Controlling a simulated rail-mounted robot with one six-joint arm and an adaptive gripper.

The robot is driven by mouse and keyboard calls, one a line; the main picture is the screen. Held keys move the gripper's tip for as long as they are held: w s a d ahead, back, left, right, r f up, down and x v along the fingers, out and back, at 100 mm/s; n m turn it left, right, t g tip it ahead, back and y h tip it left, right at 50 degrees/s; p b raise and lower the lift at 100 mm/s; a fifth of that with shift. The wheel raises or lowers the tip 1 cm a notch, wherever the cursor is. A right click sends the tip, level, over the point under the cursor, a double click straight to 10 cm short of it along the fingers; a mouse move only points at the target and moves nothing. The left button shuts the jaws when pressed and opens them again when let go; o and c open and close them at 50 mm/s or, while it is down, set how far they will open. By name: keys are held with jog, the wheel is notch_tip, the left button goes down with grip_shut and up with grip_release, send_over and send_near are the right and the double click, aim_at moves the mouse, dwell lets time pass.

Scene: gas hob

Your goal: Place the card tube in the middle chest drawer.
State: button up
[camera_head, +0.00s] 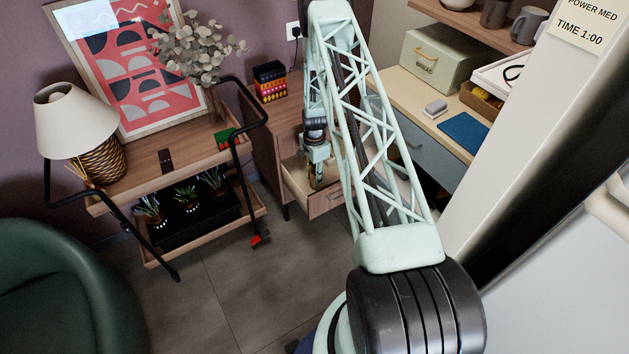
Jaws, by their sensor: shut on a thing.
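A wooden chest (277,125) stands against the back wall, partly behind my arm. One of its drawers (297,177) is pulled out; my arm hides part of it, and I cannot tell its level for sure. My gripper (316,181) points down at the open drawer, with its fingertips at or just above the drawer's inside. It is shut on a small tan thing, which I take to be the card tube; it is too small and too covered by the fingers to make out clearly.
A wooden trolley (185,160) with a lamp (75,122), a dark remote (165,160) and potted plants stands left of the chest. A counter with a bread bin (438,60) and blue mat (465,131) is at right. A green armchair (62,290) is front left. Grey floor is clear between.

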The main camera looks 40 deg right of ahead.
jog(key=shift+f, duration=0.85)
jog(key=shift+f, duration=0.15)
jog(key=o, duration=0.7)
jog(key=shift+r, duration=0.2)
notch_tip(320, 180, up, 12)
jog(key=p, duration=0.1)
dwell(0.7)
